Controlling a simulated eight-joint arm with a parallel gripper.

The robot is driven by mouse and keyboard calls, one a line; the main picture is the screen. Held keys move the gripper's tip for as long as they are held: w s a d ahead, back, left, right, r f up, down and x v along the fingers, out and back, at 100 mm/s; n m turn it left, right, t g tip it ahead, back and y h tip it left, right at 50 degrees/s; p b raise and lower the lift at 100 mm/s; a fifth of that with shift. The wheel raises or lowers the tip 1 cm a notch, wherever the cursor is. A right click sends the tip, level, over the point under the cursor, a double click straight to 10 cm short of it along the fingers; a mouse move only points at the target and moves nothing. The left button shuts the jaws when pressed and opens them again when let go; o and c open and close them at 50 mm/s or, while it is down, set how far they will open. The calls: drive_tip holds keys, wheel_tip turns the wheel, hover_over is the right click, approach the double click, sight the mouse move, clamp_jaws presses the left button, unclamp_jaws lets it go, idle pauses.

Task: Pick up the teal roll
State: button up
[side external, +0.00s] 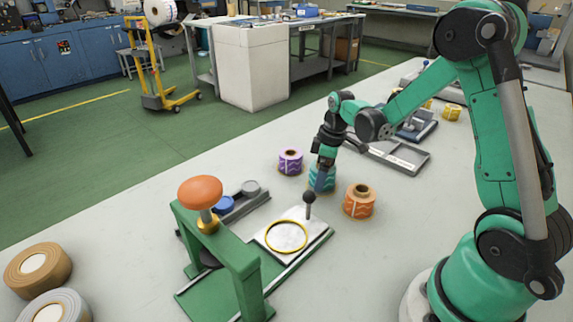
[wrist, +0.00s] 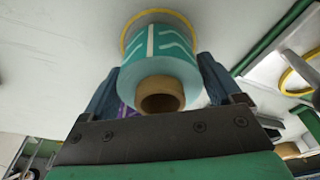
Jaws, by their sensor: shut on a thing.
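The teal roll (side external: 322,181) stands on the pale table between a purple roll (side external: 290,162) and an orange roll (side external: 359,201). My gripper (side external: 325,177) points down at it and partly hides it in the side external view. In the wrist view the teal roll (wrist: 160,70) shows white stripes and a brown core, and it sits between the two blue fingers of my gripper (wrist: 160,85). The fingers are shut on its sides. A yellow ring shows around its far end. I cannot tell whether the roll is clear of the table.
A green press (side external: 215,240) with an orange knob stands front left, beside a white plate with a yellow ring (side external: 287,236) and a black-knobbed post. Brown and grey tape rolls (side external: 38,270) lie at the left corner. A grey tray (side external: 390,153) lies behind my gripper.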

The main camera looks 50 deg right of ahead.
wheel_tip(320, 180, up, 19)
idle(0.4)
drive_tip(key=o, duration=0.6)
drive_tip(key=c, duration=0.3)
drive_tip(key=shift+r, duration=0.45)
drive_tip(key=shift+c, duration=0.2)
drive_tip(key=s+a+r+n, duration=0.2)
drive_tip(key=s+a, duration=0.1)
drive_tip(key=a, duration=0.6)
drive_tip(key=s+a+r+n, duration=0.2)
drive_tip(key=a, duration=0.6)
drive_tip(key=shift+g, duration=0.3)
wheel_tip(320, 180, down, 17)
drive_tip(key=shift+r, duration=0.1)
drive_tip(key=shift+f, duration=2.45)
